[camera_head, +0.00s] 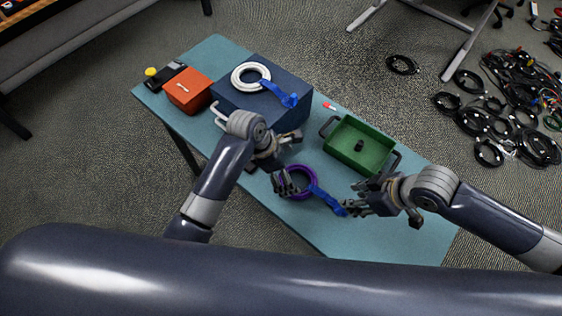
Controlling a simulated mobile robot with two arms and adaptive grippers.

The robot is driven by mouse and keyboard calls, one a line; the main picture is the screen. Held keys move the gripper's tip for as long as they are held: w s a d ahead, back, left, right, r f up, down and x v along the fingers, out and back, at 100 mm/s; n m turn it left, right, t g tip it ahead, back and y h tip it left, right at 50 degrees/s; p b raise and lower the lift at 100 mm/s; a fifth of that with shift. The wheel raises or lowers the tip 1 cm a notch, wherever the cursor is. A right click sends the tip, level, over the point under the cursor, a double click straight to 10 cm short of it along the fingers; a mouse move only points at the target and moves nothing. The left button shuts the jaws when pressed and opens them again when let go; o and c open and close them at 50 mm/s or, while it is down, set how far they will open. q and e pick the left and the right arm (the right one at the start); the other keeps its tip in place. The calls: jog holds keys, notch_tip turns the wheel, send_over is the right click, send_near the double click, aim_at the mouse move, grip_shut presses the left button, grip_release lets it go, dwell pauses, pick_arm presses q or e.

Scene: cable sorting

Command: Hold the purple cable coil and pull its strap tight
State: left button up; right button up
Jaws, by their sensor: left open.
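The purple cable coil (313,178) lies on the teal table near its front edge. Its blue strap (327,199) runs from the coil's right side toward the lower right. My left gripper (286,186) is open at the coil's left side, with its fingers over the ring. Whether they touch it is unclear. My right gripper (349,207) is at the free end of the strap. Its fingers overlap that end, and I cannot tell whether they are closed on it.
A green tray (343,166) with handles and a small dark object inside stands behind the coil. A white coil (238,82) with a blue strap lies on a dark blue box (292,116). An orange box (189,91) is at the left. The table's right end (405,243) is clear.

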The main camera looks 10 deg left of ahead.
pick_arm(q)
jog(key=v, duration=0.5)
jog(key=shift+s+a+r, duration=0.1)
jog(key=shift+a+r, duration=0.05)
jog(key=shift+r, duration=0.2)
pick_arm(e)
jog(key=shift+d, duration=0.1)
